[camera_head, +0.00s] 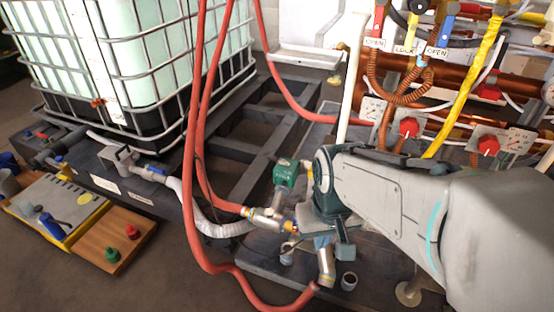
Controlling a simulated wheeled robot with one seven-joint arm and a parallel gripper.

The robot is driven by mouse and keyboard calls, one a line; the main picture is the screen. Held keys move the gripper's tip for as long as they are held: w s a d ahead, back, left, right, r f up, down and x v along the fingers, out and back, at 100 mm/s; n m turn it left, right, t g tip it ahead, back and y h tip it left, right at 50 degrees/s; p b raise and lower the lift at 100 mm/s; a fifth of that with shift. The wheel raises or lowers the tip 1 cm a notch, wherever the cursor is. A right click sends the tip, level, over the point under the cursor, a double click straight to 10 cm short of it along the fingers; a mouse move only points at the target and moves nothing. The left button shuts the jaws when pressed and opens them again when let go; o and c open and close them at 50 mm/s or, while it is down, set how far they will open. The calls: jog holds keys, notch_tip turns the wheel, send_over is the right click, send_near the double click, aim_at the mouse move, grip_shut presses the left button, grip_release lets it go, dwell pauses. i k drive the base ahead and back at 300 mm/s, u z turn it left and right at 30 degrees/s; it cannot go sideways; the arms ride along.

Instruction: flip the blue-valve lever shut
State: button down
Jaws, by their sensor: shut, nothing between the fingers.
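My gripper (344,250) reaches in from the right and points down over the metal pipe fittings at the lower middle; its fingers are shut and empty. A small blue part (322,241) shows on a silver valve (326,267) right beside and below my gripper. My gripper hides part of it, so I cannot tell the lever's angle or whether they touch. Other blue handles show: a lever (155,171) on the tank outlet at left, and an upright handle (444,34) above an OPEN tag at upper right. The picture does not settle which is meant.
A green-topped device (286,172) stands just left of my gripper. Red hoses (190,215) loop past it to the floor. A caged tank (140,60) stands at upper left. Copper pipes (500,65) and red knobs (488,145) crowd the right.

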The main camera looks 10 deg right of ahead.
aim_at(286, 204)
jog(key=u, duration=0.65)
jog(key=k, duration=0.85)
jog(key=u, duration=1.05)
jog(key=k, duration=0.5)
jog(key=u, duration=0.4)
jog(key=i, duration=0.9)
jog(key=z, duration=0.55)
jog(key=i, duration=1.1)
jog(key=z, duration=1.55)
jog(key=i, duration=0.5)
jog(key=z, duration=0.45)
